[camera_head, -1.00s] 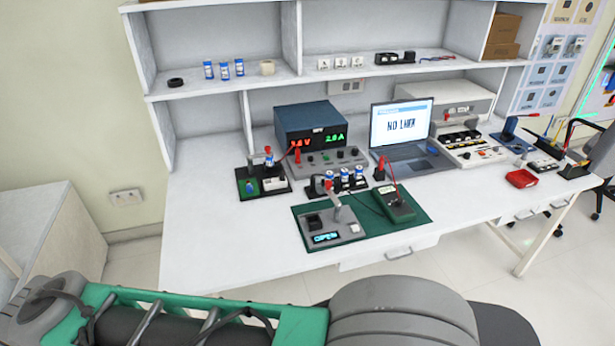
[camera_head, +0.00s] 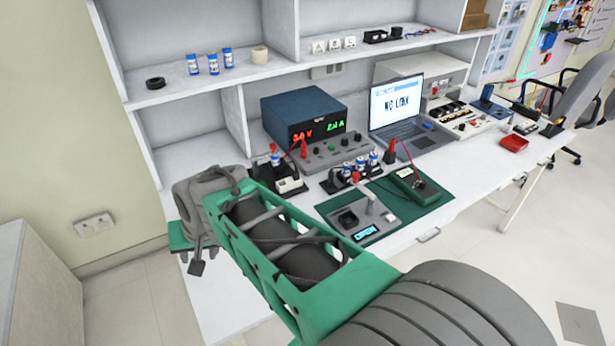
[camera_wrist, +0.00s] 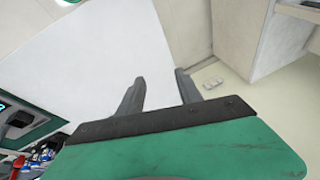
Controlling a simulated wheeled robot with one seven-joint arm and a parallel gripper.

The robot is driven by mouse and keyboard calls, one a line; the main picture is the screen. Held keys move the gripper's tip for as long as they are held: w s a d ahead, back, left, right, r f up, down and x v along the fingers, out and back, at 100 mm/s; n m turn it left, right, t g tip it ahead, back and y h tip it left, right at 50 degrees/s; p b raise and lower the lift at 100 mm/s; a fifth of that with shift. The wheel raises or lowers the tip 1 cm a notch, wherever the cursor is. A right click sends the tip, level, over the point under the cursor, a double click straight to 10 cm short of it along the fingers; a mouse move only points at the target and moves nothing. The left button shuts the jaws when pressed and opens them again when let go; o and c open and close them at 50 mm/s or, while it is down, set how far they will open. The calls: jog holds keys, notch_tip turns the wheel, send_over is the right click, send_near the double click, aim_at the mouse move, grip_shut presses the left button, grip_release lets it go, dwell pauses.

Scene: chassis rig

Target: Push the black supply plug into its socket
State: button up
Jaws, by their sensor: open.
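The blue-grey power supply (camera_head: 303,108) stands at the back of the bench with red and green digits lit. A grey panel (camera_head: 345,155) with posts sits in front of it, and a red plug (camera_head: 303,148) stands upright at its left end. I cannot make out the black supply plug or its socket; they are too small or hidden. My gripper (camera_wrist: 158,82) is open and empty in the wrist view, its two dark fingers over bare white bench top. My arm covers the bench's left front in the head view.
A green mat (camera_head: 432,198) holds a grey device reading OPEN (camera_head: 372,226) and a green meter (camera_head: 412,182). A black-based module (camera_head: 284,187) stands left of the panel. A laptop (camera_head: 396,112) reads NO LINK. Shelves rise behind the bench; its left part is bare.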

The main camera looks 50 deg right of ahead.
aim_at(297, 174)
jog(key=w+d+f+m+t+b, duration=0.3)
jog(key=w+d+f+m, duration=0.3)
jog(key=w+d+m, duration=0.45)
jog(key=s+d+f+m+t+h+b, duration=0.1)
jog(key=d+m+t, duration=0.1)
jog(key=d+m, duration=0.5)
jog(key=s+d+f+m+t+h+b, duration=0.1)
jog(key=d+f+m+t+h, duration=0.1)
jog(key=d+m, duration=0.6)
jog(key=s+d+f+m+t+h+b, duration=0.1)
jog(key=s+d+m+t+b, duration=0.1)
jog(key=d+m, duration=0.6)
jog(key=shift+s+d+f+h, duration=0.1)
jog(key=shift+d+h, duration=0.05)
jog(key=shift+d, duration=1.75)
jog(key=shift+d+f+h, duration=0.1)
jog(key=shift+d+h, duration=0.05)
jog(key=shift+d, duration=1.7)
jog(key=shift+m, duration=0.25)
jog(key=x, duration=0.7)
jog(key=shift+s+d+f, duration=0.1)
jog(key=shift+d+f, duration=0.05)
jog(key=shift+d, duration=0.15)
jog(key=shift+w+d, duration=0.1)
jog(key=shift+w, duration=0.15)
jog(key=shift+c, duration=0.5)
grip_shut()
